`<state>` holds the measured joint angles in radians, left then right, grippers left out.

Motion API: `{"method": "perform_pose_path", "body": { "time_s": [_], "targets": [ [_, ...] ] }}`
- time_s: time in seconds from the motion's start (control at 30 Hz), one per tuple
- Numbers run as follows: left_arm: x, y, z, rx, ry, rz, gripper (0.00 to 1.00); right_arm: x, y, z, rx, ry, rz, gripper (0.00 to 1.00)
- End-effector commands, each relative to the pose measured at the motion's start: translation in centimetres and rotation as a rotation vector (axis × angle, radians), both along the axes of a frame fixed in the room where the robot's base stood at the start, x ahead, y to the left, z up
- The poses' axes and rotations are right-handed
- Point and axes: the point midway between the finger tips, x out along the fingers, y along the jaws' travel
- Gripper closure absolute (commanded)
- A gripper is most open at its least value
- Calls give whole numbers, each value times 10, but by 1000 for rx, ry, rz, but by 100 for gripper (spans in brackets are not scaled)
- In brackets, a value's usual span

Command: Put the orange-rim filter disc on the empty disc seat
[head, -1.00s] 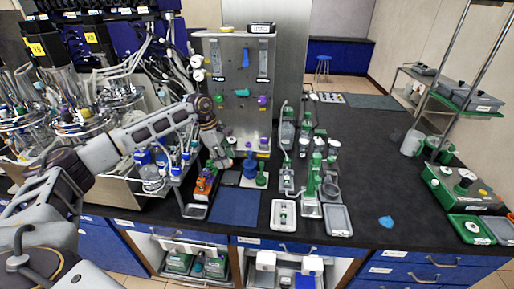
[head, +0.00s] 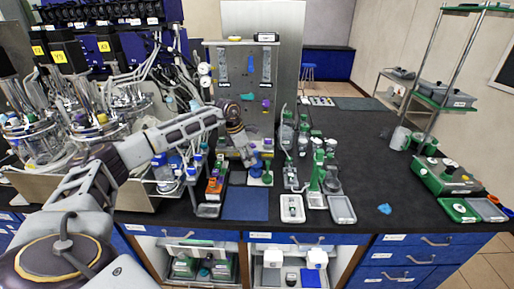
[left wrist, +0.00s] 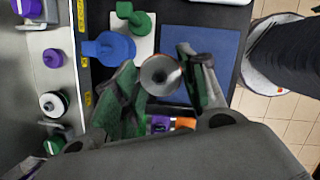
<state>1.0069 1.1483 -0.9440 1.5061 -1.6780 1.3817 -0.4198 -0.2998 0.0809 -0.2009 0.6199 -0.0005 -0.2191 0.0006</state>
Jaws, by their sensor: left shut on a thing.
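My left gripper (head: 246,158) hangs low in front of the upright metal panel in the head view, beside the blue piece (head: 257,166). An orange part (left wrist: 185,123) shows below the fingers, beside a purple one; an orange part (head: 214,184) also stands left of the blue mat in the head view. I cannot pick out the empty disc seat. My right gripper is not in view.
The blue mat (head: 245,204) lies clear near the bench front. The blue piece (left wrist: 108,47) and a green piece (left wrist: 135,18) stand close to the fingers. Green-based apparatus (head: 319,170) and white trays (head: 292,208) stand right of the mat. The bench farther right is mostly free.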

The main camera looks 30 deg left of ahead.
Motion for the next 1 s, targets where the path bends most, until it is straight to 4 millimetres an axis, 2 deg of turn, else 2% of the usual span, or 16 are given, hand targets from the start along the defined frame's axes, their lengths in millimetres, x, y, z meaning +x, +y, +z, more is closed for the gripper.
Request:
{"method": "perform_pose_path", "body": {
  "time_s": [0.6,1.0],
  "targets": [
    [12,2,3,1,0,361,74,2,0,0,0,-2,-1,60],
    [12,3,3,1,0,446,74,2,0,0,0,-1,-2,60]
  ]
}}
